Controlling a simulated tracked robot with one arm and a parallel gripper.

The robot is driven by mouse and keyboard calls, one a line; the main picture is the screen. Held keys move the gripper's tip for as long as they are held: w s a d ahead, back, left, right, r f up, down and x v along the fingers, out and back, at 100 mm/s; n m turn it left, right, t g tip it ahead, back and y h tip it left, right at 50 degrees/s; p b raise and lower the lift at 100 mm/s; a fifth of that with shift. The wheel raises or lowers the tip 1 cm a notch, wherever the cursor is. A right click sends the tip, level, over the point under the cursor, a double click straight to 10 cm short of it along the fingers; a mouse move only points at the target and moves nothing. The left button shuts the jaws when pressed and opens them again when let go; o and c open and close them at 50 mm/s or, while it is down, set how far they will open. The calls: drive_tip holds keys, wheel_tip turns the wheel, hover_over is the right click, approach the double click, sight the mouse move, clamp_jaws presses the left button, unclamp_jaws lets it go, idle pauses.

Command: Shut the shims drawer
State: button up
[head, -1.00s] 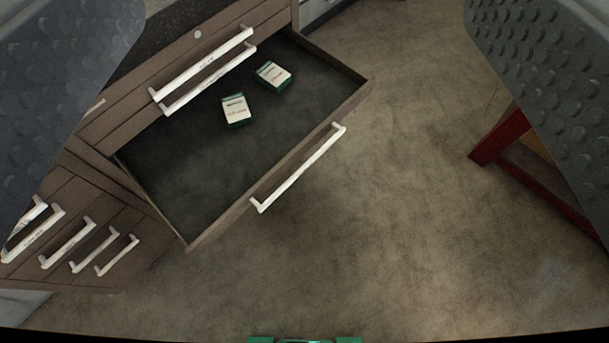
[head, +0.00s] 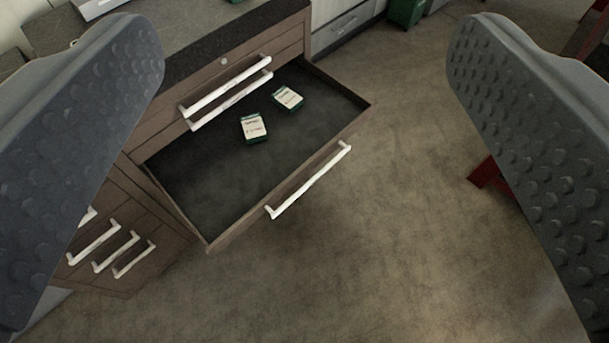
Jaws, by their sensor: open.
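One drawer (head: 215,205) of the brown cabinet stands pulled far out, its dark inside showing. I cannot read a label that names it as the shims drawer. Its white bar handle (head: 310,182) is on the front panel. Two small green and white boxes, one (head: 253,128) nearer and one (head: 287,98) farther right, lie inside toward the back. My gripper (head: 305,90) is open and empty, its two grey studded fingers at the left and right of the view. The drawer and handle show between the fingers, and neither finger visibly touches them.
The brown cabinet (head: 285,40) has closed drawers above the open one and more drawers with white handles at lower left. A green bin (head: 407,12) stands at the back. A red object (head: 485,172) is partly behind the right finger. The floor (head: 400,250) in front is clear.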

drive_tip(key=shift+w+f, duration=0.25)
drive_tip(key=shift+f, duration=0.1)
drive_tip(key=c, duration=0.5)
drive_tip(key=w+f+m, duration=0.1)
drive_tip(key=w+f, duration=0.1)
drive_tip(key=f, duration=0.1)
drive_tip(key=w+d+f+m+g+y, duration=0.1)
drive_tip(key=w+f, duration=0.1)
drive_tip(key=f, duration=0.2)
drive_tip(key=w+d+f+m+g, duration=0.1)
drive_tip(key=w+f, duration=0.1)
drive_tip(key=f, duration=0.1)
drive_tip(key=shift+w+f, duration=0.2)
drive_tip(key=shift+f, duration=0.1)
clamp_jaws()
drive_tip(key=w+d+f+m+g+y+b, duration=0.15)
drive_tip(key=f+m, duration=0.65)
drive_tip(key=f, duration=0.8)
drive_tip(key=w+d+f+m+g+y, duration=0.25)
drive_tip(key=f+m, duration=0.55)
drive_tip(key=f, duration=0.8)
drive_tip(key=w+d+f+m+g+y+b, duration=0.1)
drive_tip(key=w+f+m+y, duration=0.15)
drive_tip(key=f+m, duration=0.95)
drive_tip(key=w+a+f+n+b, duration=0.3)
drive_tip(key=w+a+f+n, duration=0.1)
drive_tip(key=w+a+f, duration=0.4)
drive_tip(key=shift+a+f+y+b, duration=0.3)
drive_tip(key=shift+a+f+y, duration=0.15)
drive_tip(key=shift+a+f, duration=0.05)
